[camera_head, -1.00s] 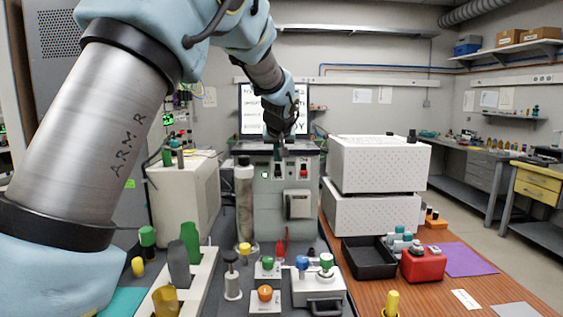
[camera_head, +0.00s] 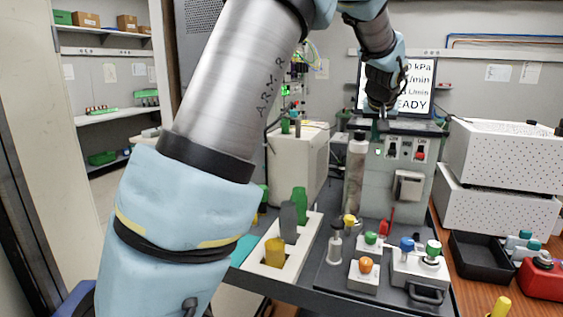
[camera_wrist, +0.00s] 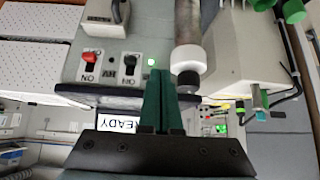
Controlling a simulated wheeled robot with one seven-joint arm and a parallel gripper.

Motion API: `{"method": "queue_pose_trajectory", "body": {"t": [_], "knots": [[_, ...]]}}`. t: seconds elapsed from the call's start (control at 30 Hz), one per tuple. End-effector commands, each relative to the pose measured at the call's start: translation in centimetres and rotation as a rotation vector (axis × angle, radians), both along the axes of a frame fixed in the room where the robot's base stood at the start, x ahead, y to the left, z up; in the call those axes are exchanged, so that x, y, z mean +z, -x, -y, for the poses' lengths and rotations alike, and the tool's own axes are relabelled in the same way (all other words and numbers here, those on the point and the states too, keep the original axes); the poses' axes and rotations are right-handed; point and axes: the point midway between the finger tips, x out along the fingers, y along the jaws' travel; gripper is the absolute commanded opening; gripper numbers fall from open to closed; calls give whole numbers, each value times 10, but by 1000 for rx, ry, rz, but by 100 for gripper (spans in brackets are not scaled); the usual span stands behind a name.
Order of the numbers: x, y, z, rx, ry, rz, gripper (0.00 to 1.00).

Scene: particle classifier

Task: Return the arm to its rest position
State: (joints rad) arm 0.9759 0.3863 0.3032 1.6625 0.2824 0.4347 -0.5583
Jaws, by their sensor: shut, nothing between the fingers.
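My arm reaches from the lower left across the head view to my gripper (camera_head: 382,112), which hangs at the top front of the grey classifier machine (camera_head: 372,210). In the wrist view, which looks upside down, the two dark green fingers of my gripper (camera_wrist: 160,75) lie side by side, shut and empty. They overlap the machine's front panel (camera_wrist: 135,45) in that view. The red switch (camera_wrist: 89,57), the dark switch (camera_wrist: 129,64) and a lit green lamp (camera_wrist: 151,61) are beside the fingertips. I cannot tell the exact gap to the panel.
A screen reading READY (camera_head: 420,80) stands behind the machine. A grey column with a white cap (camera_wrist: 187,60) is close beside the fingers. White perforated boxes (camera_head: 500,160) stand at right. A holder with coloured pieces (camera_head: 305,262) and several knobbed items, including an orange one (camera_head: 366,265), fill the front.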

Motion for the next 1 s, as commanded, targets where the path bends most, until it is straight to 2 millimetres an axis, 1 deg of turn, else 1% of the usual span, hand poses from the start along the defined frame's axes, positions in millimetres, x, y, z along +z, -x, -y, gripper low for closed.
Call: {"method": "queue_pose_trajectory", "body": {"t": [0.03,0.07,0.1,0.13,0.17,0.2,0.27,0.3,0.37,0.4,0.47,0.5,0.6,0.7,0.8,0.9,1.0], "knots": [[-11,-4,-32,30,-12,-29,0],[-17,-4,-51,43,-21,-48,0],[-28,-2,-77,62,-32,-75,0],[-35,0,-97,76,-40,-97,0],[-43,4,-117,91,-48,-119,0],[-54,10,-143,108,-58,-148,0],[-69,24,-182,135,-71,-192,0],[-79,35,-207,151,-78,-221,0],[-94,55,-244,177,-89,-266,0],[-103,71,-266,193,-93,-296,0],[-117,97,-297,217,-99,-340,0],[-125,114,-315,231,-103,-365,0],[-143,155,-349,259,-110,-423,0],[-154,187,-369,279,-113,-462,0],[-162,207,-380,290,-113,-487,0],[-168,218,-376,281,-130,-553,0],[-170,222,-375,281,-134,-574,0]]}}
